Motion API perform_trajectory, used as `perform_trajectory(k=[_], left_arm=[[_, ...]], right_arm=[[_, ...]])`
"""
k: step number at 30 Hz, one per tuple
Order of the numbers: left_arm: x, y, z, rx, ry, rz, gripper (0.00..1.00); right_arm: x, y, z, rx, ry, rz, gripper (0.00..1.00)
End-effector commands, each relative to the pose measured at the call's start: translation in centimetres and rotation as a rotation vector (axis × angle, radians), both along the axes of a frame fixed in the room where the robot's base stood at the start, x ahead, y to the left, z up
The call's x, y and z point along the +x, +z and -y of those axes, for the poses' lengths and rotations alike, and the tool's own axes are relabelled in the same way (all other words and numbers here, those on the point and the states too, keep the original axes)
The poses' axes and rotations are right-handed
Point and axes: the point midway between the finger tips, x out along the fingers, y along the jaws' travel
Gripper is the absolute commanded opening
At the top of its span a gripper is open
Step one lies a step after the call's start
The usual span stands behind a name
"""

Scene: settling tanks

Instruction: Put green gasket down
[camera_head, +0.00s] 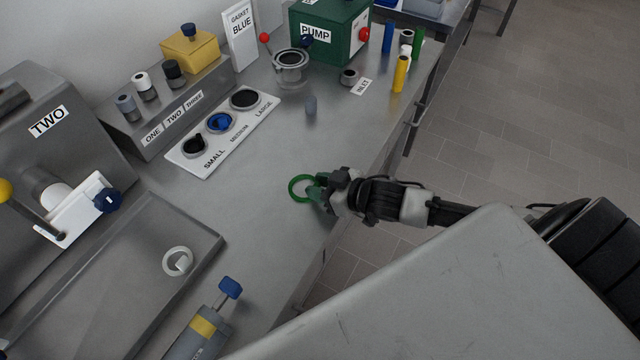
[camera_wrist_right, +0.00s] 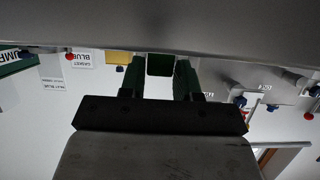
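The green gasket (camera_head: 300,188) is a ring over the open middle of the grey bench top. My right gripper (camera_head: 318,188) comes in from the right, at the bench's front edge, with its fingers at the ring's right side. In the right wrist view the fingers (camera_wrist_right: 160,78) stand on both sides of a dark green block, which looks like the gasket's grip part; the gripper appears shut on it. Whether the ring touches the bench or hangs just above it, I cannot tell. My left gripper is not in view.
A white tray (camera_head: 218,165) marked small, medium and large stands behind left. A pale ring (camera_head: 178,261) lies on a grey plate at lower left, near a blue-handled tool (camera_head: 205,330). The green pump (camera_head: 335,40) and upright cylinders (camera_head: 400,75) are farther back. Bench around the gasket is clear.

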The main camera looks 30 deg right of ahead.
Motion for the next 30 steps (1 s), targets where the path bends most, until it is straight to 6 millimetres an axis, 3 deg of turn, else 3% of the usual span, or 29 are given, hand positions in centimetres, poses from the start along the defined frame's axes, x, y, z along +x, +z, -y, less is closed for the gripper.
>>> perform_trajectory(k=[4, 11, 16, 30], left_arm=[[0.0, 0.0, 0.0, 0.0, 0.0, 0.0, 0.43], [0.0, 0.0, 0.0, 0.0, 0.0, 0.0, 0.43], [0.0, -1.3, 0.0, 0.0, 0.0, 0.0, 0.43], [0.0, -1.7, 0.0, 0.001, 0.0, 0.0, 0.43]], right_arm=[[0.0, 0.0, 0.0, -0.001, 0.0, -0.001, 0.52], [0.0, 0.0, 0.0, -0.001, 0.0, -0.001, 0.52], [0.0, -0.5, 0.1, -0.002, 0.001, 0.0, 0.52], [-6.2, 2.2, 3.5, -0.002, 0.0, -0.006, 0.52]])
